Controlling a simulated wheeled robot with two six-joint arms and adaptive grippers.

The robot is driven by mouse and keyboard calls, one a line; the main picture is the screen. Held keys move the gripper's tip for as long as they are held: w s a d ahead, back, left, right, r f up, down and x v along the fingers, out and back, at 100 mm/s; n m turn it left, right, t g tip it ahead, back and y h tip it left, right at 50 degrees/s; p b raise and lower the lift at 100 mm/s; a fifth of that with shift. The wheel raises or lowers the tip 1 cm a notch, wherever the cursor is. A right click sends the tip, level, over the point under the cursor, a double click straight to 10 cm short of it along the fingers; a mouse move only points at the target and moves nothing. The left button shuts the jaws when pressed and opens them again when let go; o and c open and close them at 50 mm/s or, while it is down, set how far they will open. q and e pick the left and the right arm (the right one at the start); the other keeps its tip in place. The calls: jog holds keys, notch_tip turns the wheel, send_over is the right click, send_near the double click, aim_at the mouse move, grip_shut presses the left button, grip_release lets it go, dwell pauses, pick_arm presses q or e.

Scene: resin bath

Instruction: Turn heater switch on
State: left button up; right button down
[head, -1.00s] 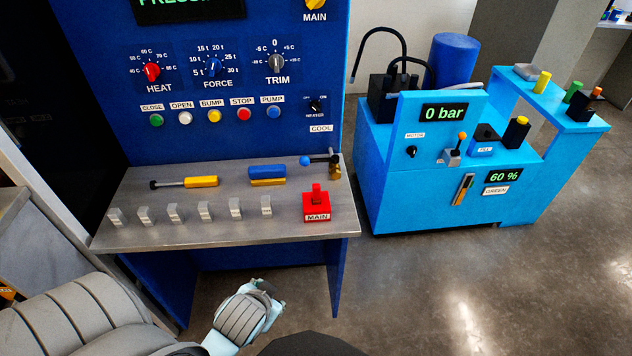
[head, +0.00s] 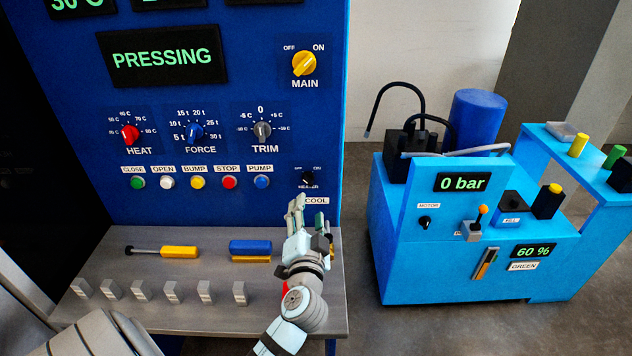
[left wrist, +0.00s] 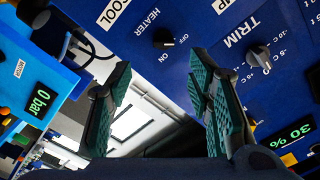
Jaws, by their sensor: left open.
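The heater switch (head: 308,180) is a small black knob on the blue panel, below the MAIN knob and right of the PUMP button. It also shows in the left wrist view (left wrist: 163,38), beside its HEATER label. I cannot tell for certain which mark it points at. My left gripper (head: 297,207) is just below the switch in the head view, pointing up toward the panel. Its fingers are apart and empty in the left wrist view (left wrist: 160,78), not touching the switch. My right gripper is not in view.
The TRIM knob (head: 262,131) and PUMP button (head: 262,182) are left of the switch. The grey shelf (head: 150,290) below holds a yellow-handled tool (head: 180,252) and a blue block (head: 250,246). A light blue machine (head: 440,270) stands to the right.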

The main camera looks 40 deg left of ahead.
aim_at(307, 183)
pick_arm(q)
jog(key=x, duration=1)
jog(key=shift+w+a+f, duration=0.15)
jog(key=shift+w+a, duration=0.1)
jog(key=shift+s, duration=0.1)
jog(key=shift+s+r, duration=0.25)
jog(key=shift+s, duration=0.15)
jog(key=shift+c, duration=0.4)
jog(key=c, duration=0.6)
grip_shut()
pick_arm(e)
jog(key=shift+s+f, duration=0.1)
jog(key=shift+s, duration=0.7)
